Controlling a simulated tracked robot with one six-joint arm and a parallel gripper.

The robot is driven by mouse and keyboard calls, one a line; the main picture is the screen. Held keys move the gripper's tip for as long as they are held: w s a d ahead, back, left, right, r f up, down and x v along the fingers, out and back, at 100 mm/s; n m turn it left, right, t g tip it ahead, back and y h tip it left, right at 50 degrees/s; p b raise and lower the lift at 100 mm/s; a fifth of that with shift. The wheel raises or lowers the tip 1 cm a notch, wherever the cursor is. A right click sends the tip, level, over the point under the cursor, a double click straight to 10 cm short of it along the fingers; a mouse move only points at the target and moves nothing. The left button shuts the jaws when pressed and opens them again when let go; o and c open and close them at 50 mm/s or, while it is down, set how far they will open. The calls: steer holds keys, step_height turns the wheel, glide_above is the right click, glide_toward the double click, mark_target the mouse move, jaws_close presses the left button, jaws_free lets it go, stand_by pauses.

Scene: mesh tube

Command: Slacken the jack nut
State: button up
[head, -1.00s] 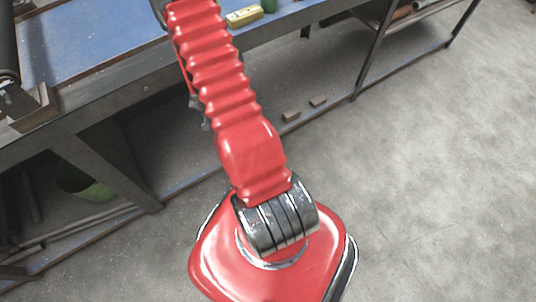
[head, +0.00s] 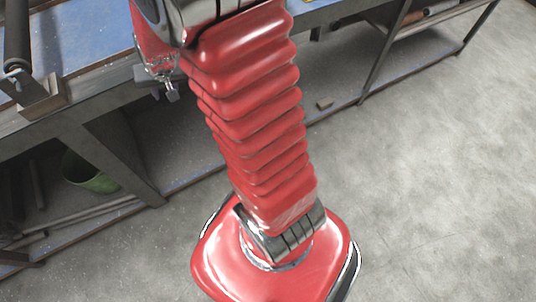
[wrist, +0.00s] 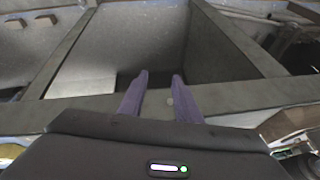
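In the wrist view my gripper (wrist: 161,78) shows as two purple fingers standing apart, with nothing clasped between them. The fingers point over a grey metal beam (wrist: 70,112). A small round grey spot shows between the fingers near this beam; I cannot tell what it is. I cannot make out the jack nut for certain in either view. In the head view my own red arm covers the middle of the bench and hides whatever is behind it.
A blue-topped workbench (head: 85,48) with a grey steel frame runs across the back. A dark roller (head: 17,38) stands on a bracket at its left. A green bucket (head: 92,178) is underneath. Grey floor (head: 430,170) is clear at the right.

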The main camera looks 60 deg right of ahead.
steer(key=s+a+r+n, duration=0.4)
steer(key=s+a+r, duration=0.45)
steer(key=r, duration=0.35)
steer(key=s+a+r+n+t+y, duration=0.1)
steer(key=s+a+r+n, duration=0.2)
steer(key=s, duration=0.9)
steer(key=a+r, duration=0.3)
steer(key=shift+s+r, duration=0.2)
steer(key=shift+a, duration=0.1)
